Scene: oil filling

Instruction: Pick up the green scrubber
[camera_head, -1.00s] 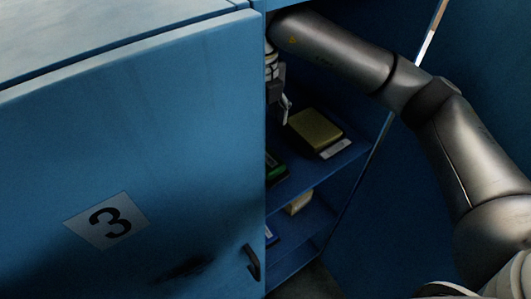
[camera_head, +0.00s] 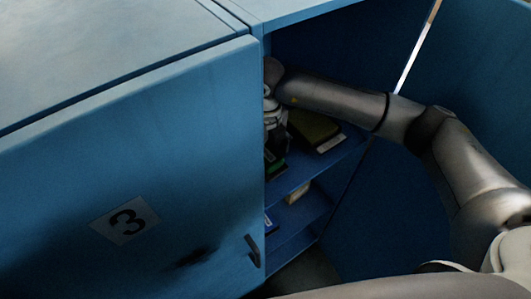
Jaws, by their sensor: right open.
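My right arm reaches into the open blue cabinet, and my right gripper (camera_head: 277,145) points down at the upper shelf. It is dark, small and partly cut off by the edge of the door numbered 3; it is open. A green item (camera_head: 278,166) shows just below the gripper on that shelf, partly hidden by the door edge; it may be the green scrubber. I cannot tell whether the gripper touches it. An olive-yellow block (camera_head: 314,128) lies to the right of the gripper, partly covered by my arm. My left gripper is not in view.
The blue door (camera_head: 130,180) with the number 3 hides the cabinet's left part. A pale item (camera_head: 297,193) lies on the lower shelf. The opened blue door panel (camera_head: 480,90) stands at right.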

